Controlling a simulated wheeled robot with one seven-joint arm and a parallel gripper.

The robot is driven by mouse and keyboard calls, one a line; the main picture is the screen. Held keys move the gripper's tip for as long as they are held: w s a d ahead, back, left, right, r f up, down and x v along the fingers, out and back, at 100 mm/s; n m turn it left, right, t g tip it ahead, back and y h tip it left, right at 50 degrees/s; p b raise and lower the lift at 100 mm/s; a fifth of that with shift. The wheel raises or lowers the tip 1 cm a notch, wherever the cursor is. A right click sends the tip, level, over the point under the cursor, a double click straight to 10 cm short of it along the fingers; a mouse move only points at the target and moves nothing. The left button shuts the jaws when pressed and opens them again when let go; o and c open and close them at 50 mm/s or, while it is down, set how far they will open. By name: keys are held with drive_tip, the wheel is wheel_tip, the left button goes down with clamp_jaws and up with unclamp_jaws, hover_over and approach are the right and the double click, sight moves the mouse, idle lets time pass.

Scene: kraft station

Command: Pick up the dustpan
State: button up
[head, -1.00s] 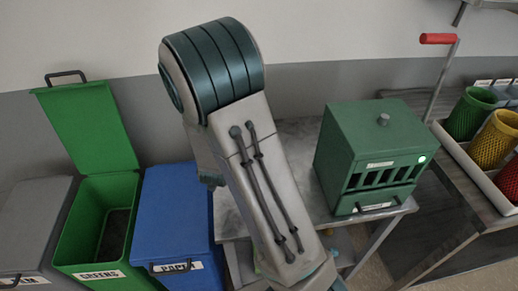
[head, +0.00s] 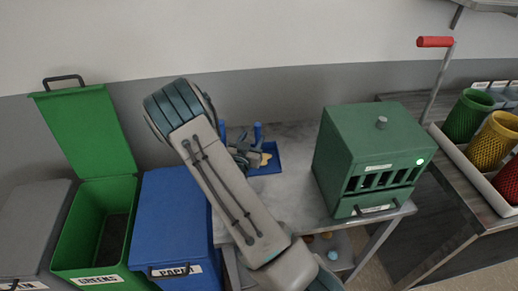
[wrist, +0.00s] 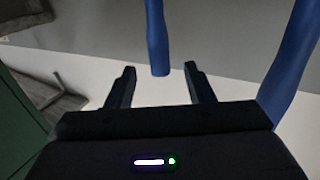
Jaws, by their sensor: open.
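A blue flat pan (head: 268,168), which looks like the dustpan, lies on the grey table near the wall, left of the green box. Two blue upright posts (head: 257,131) stand at its back; I cannot tell if they are part of it. A small yellow piece (head: 265,159) shows on it. In the wrist view my gripper (wrist: 158,70) is open and empty. One blue post (wrist: 157,35) shows in line with the gap between the fingers, and another (wrist: 290,65) stands to the right. In the head view my arm partly hides the pan's left side.
A green slotted box (head: 370,160) stands on the table to the right. A blue paper bin (head: 170,220), an open green bin (head: 95,235) and a grey bin (head: 35,225) are at the left. A red-handled crank (head: 435,42) and coloured baskets (head: 492,140) are at the right.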

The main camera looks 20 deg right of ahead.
sight(257, 131)
drive_tip(key=p+x, duration=0.1)
drive_tip(key=x, duration=0.1)
drive_tip(key=p+x, duration=0.1)
drive_tip(key=x, duration=0.1)
drive_tip(key=shift+w+d+r, duration=0.2)
drive_tip(key=shift+w+d, duration=0.05)
drive_tip(key=shift+d, duration=0.1)
drive_tip(key=shift+w+d+f, duration=0.1)
drive_tip(key=shift+w+d, duration=0.25)
drive_tip(key=shift+w, duration=0.1)
clamp_jaws()
